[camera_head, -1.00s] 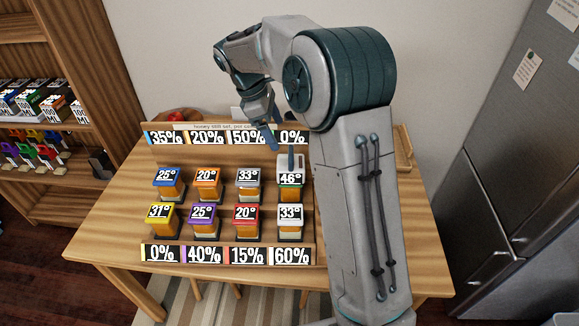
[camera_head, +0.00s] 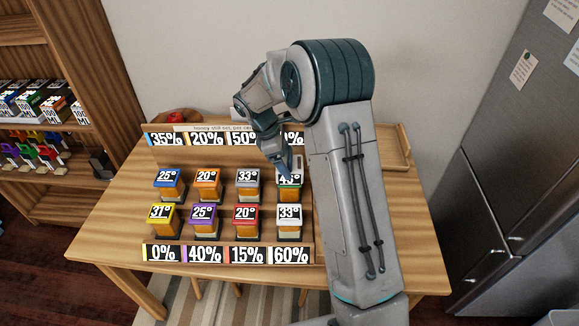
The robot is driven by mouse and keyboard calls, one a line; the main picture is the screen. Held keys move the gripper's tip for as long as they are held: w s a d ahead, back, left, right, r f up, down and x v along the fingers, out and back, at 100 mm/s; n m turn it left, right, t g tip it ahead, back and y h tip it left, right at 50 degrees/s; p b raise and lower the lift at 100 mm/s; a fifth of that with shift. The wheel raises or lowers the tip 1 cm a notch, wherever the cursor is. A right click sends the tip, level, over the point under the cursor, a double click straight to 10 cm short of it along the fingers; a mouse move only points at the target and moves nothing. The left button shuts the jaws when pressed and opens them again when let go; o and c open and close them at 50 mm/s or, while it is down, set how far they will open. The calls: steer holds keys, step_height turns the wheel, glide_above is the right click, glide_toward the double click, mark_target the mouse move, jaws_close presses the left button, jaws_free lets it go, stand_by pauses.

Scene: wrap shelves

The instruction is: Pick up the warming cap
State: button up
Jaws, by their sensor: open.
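Several honey-coloured jars with caps bearing temperature labels stand in two rows on a wooden rack (camera_head: 312,232). No cap is marked as the warming cap in words, so I cannot tell it by name. The back row has a blue 25° cap (camera_head: 168,175), an orange 20° cap (camera_head: 207,175), a grey 33° cap (camera_head: 248,176) and a pale, green-edged cap (camera_head: 291,181) at the right, which read 46° earlier. My gripper (camera_head: 284,168) points down over this right cap, open, its fingers partly hiding the label. Whether they touch it is unclear.
The front row has yellow 31° (camera_head: 160,212), purple 25° (camera_head: 203,213), red 20° (camera_head: 246,213) and white 33° (camera_head: 289,212) caps. Percent signs line the rack front and back. A wooden tray (camera_head: 400,148) lies right, behind my arm. A shelf stands left, a fridge right.

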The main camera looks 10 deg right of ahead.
steer(key=shift+x, duration=1.5)
steer(key=c, duration=1.1)
